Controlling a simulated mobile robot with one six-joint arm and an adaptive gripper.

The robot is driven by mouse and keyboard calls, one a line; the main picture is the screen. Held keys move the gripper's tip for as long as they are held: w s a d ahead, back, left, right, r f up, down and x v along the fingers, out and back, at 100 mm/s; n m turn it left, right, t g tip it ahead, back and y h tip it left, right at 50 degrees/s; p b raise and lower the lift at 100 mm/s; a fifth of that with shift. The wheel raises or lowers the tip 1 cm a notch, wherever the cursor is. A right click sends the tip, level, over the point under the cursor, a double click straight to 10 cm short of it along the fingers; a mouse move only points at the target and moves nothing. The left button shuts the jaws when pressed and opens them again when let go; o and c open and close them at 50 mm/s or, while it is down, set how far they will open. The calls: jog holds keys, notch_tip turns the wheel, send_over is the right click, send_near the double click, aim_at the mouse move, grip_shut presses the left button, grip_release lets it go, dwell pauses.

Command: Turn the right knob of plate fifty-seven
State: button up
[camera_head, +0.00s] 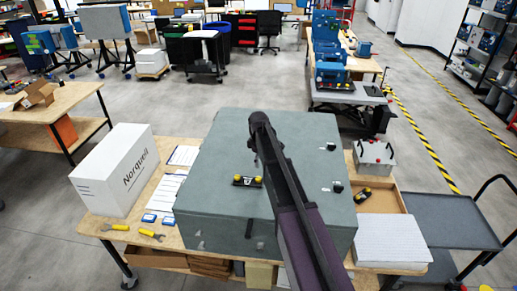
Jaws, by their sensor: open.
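A small black plate (247,183) with two yellow knobs lies on top of the large grey-green box. Its right knob (258,179) is close to the left side of my dark arm in the picture, and its left knob (237,179) is clear. No plate number is readable, so I cannot tell whether this is plate fifty-seven. My arm rises from the bottom edge across the box, with its far end over the back of the box. I cannot make out my gripper or its fingers.
The grey-green box (210,195) fills the middle of the wooden table. A small black fitting (337,186) sits at its right. A white Norquell carton (115,170) and yellow-handled tools (150,234) are at left. A white stack (391,240) and a grey cart (450,215) are at right.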

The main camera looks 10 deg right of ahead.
jog(key=shift+r+p, duration=1.5)
jog(key=shift+r, duration=0.35)
jog(key=s+m, duration=1.2)
jog(key=s, duration=1.4)
jog(key=s+f+b, duration=0.3)
jog(key=f+b, duration=2.1)
jog(key=shift+f, duration=0.2)
jog(key=shift+d, duration=0.1)
